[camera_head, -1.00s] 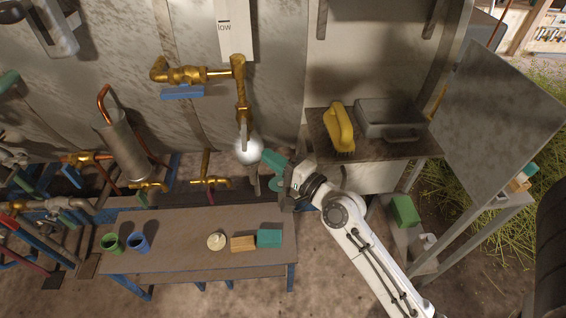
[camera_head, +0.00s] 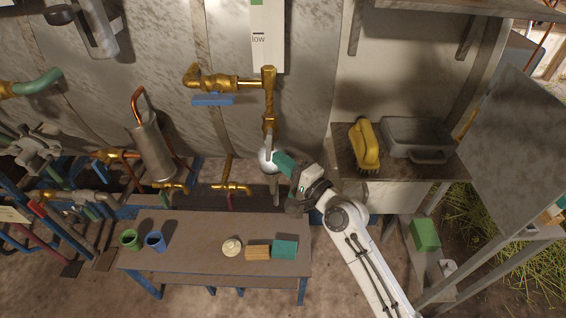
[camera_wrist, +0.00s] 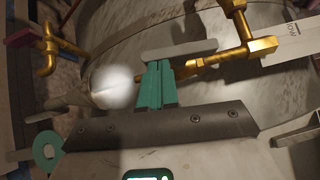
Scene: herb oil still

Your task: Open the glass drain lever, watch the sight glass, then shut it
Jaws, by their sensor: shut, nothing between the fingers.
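A grey lever (camera_head: 268,144) stands roughly upright in front of a bright, round glass bulb (camera_head: 266,160), below a brass pipe. In the wrist view, the lever (camera_wrist: 180,50) is a flat bar across the fingertips, with the glowing bulb (camera_wrist: 110,87) left of them. My gripper (camera_head: 279,159) is shut and empty, its teal fingers right beside the bulb and lever. The fingertips (camera_wrist: 157,64) reach the bar's near edge in the wrist view; I cannot tell whether they touch. A white gauge strip (camera_head: 267,45) marked "low" is above, with green at its top; its upper part is cut off.
A brass valve with a blue handle (camera_head: 213,99) is at upper left. Below is a bench (camera_head: 190,235) with cups, a pale round item and blocks. A side shelf (camera_head: 345,150) at right holds a yellow brush (camera_head: 365,145) and a grey tray (camera_head: 415,135).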

